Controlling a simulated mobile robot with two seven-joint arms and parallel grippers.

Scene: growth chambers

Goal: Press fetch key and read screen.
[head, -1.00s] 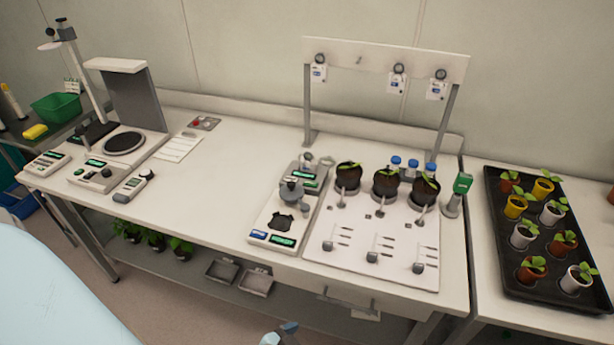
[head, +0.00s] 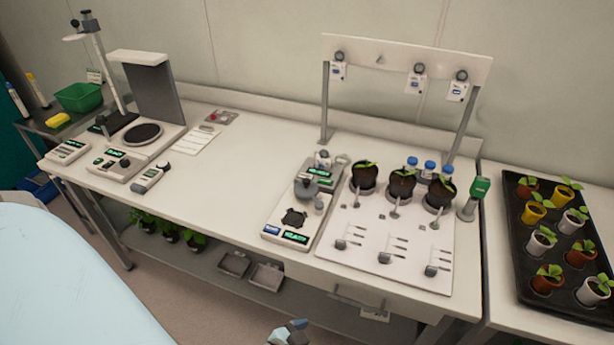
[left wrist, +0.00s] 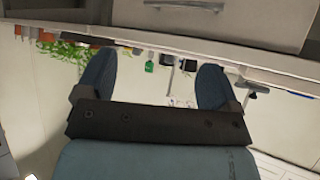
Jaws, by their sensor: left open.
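Several bench devices carry lit green screens; I cannot read their text or tell which key is the fetch key. The white device (head: 288,222) at the middle front has a blue key (head: 271,231) beside its green screen (head: 296,237). Another device with a screen (head: 325,184) stands behind it. At the left are a stand unit with a screen (head: 115,153), a keypad box (head: 69,151) and a small handheld unit (head: 150,177). My left gripper (left wrist: 156,62) is open and empty below the bench front. A blue-grey gripper tip (head: 290,333) shows at the head view's bottom edge. My right gripper is not identifiable.
A white panel (head: 390,240) holds several dark pots right of the middle device, below a rack with hanging tags (head: 405,62). A seedling tray (head: 520,250) stands at the right. The bench top (head: 235,170) between left and middle devices is clear. A drawer handle (head: 357,304) protrudes at the front.

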